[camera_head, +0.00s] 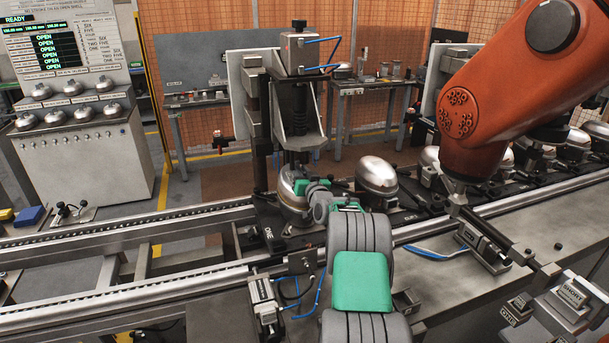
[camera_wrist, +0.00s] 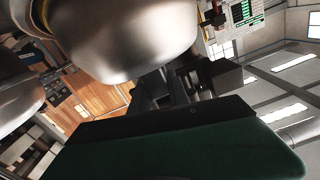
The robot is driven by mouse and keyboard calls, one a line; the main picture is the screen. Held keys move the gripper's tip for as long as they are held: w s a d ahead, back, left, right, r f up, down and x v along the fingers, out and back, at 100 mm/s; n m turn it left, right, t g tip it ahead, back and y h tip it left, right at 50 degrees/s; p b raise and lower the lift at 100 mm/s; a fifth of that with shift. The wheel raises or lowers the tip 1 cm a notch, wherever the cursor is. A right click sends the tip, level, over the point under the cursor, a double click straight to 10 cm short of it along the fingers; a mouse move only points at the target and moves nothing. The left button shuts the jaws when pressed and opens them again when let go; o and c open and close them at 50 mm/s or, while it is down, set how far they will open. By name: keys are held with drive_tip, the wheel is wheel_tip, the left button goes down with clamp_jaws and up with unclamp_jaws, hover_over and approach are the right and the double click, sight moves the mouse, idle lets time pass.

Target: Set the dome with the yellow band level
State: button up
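A silver dome (camera_head: 291,181) sits on the pallet marked ONE, under the press-like station in the head view. My gripper (camera_head: 318,187), with green parts, is close against its right side; the fingertips are partly hidden, so I cannot tell whether they grip it. In the wrist view a large silver dome (camera_wrist: 135,45) fills the upper left, very near the camera. A thin yellow band (camera_wrist: 44,17) shows by its left edge. A dark and green block of my gripper (camera_wrist: 190,145) fills the bottom. The dome's tilt is unclear.
A second dome (camera_head: 376,174) stands on the pallet just right, with more domes along the line behind the orange robot arm (camera_head: 500,90). The press station (camera_head: 300,110) rises directly above the first dome. Conveyor rails (camera_head: 120,222) run across. A cabinet (camera_head: 85,150) stands left.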

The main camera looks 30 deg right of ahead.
clamp_jaws()
drive_tip(key=shift+w+r, duration=0.1)
idle(1.6)
drive_tip(key=shift+r+b, duration=0.35)
drive_tip(key=shift+r, duration=0.2)
drive_tip(key=shift+d, duration=0.15)
